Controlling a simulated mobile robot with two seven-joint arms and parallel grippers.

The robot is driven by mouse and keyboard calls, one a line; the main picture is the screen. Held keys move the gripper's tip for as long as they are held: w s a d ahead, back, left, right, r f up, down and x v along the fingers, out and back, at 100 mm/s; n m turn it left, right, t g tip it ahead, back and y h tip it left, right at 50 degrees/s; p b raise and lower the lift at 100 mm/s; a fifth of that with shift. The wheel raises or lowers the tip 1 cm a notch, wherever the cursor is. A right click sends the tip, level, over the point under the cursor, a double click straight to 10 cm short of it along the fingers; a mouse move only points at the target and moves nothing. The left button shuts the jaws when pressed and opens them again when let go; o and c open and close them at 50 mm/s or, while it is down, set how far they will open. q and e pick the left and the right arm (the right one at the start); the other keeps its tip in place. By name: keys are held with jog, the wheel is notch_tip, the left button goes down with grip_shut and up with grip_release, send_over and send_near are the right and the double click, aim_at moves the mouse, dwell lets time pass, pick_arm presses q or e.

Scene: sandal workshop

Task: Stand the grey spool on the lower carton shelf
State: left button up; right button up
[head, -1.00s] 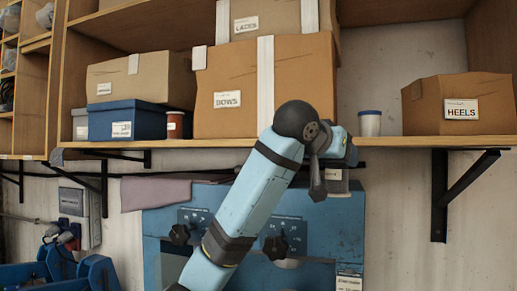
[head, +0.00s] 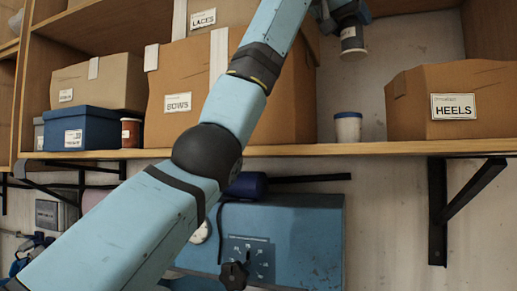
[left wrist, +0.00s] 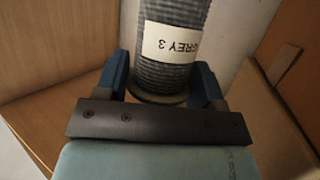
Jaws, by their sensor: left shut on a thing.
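The grey spool (left wrist: 172,55) stands between the two fingers of my left gripper (left wrist: 162,84) in the left wrist view. Its pale label reads "GREY 3". The fingers are shut on it near its flanged end. In the head view the spool (head: 352,42) hangs from the gripper (head: 349,14) at the top, above the shelf and clear of it. The lower carton shelf (head: 400,149) is a wooden board across the middle of the head view. My right gripper is out of view.
A white cup with a blue rim (head: 348,129) stands on the shelf below the spool. The BOWS carton (head: 187,125) is to its left and the HEELS carton (head: 412,105) to its right. Narrow free board lies between cup and HEELS carton. A blue box (head: 85,120) is further left.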

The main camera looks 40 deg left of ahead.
aim_at(347, 22)
pick_arm(q)
jog(key=s, duration=0.3)
jog(key=shift+a+f, duration=0.25)
jog(key=shift+f, duration=0.05)
jog(key=f, duration=0.6)
jog(key=w+f, duration=0.1)
jog(key=f, duration=1)
jog(key=shift+w+d+f, duration=0.1)
jog(key=shift+w+f, duration=0.05)
jog(key=shift+f, duration=0.65)
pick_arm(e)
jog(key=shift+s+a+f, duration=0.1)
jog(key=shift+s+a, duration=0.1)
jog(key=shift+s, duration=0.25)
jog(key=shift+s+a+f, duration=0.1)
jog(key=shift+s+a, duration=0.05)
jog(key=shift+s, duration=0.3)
